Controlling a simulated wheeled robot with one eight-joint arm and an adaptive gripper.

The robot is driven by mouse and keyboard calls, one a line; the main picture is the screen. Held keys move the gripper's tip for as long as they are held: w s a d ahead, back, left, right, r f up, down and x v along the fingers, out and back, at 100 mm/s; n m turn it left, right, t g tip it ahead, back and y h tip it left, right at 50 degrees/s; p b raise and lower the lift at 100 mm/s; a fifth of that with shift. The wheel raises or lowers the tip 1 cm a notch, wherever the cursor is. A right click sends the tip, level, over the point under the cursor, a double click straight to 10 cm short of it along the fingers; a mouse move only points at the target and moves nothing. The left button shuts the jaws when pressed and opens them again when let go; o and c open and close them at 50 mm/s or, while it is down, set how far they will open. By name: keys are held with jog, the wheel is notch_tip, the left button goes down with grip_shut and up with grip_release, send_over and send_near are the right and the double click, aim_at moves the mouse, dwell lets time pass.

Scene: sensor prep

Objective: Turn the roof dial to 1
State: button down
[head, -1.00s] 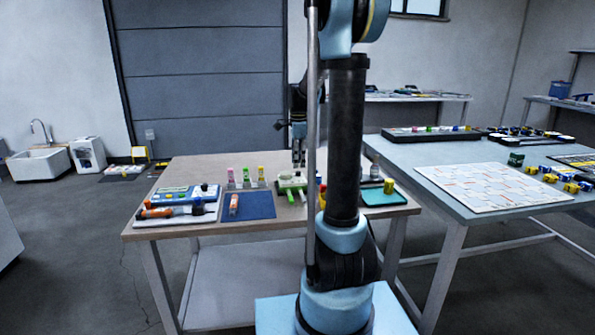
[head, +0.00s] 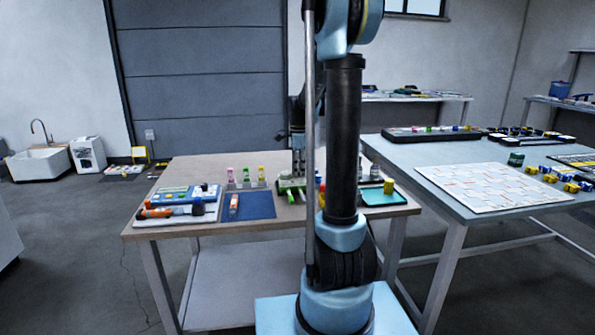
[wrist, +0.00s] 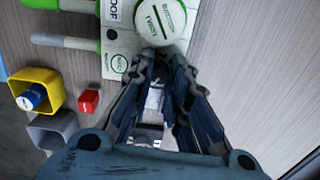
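A round white cap (wrist: 160,22) with green lettering is beside the label. My gripper (head: 298,170) points down over the device. In the wrist view its fingertips (wrist: 162,62) are apart, just below the round cap. A small dark piece shows between them; I cannot tell whether they touch it or whether it is the dial. No dial number is readable.
Green-ended handles (wrist: 65,42) stick out from the device. A yellow holder (wrist: 38,88) with a blue piece and a red block (wrist: 88,101) are nearby. On the table are a blue mat (head: 262,206), coloured bottles (head: 246,177) and a teal tray (head: 385,198).

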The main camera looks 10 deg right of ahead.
jog(key=shift+n, duration=0.4)
jog(key=n, duration=0.3)
jog(key=shift+n, duration=2)
jog(key=c, duration=1.5)
grip_release()
notch_tip(320, 180, up, 12)
jog(key=shift+w+f, duration=0.1)
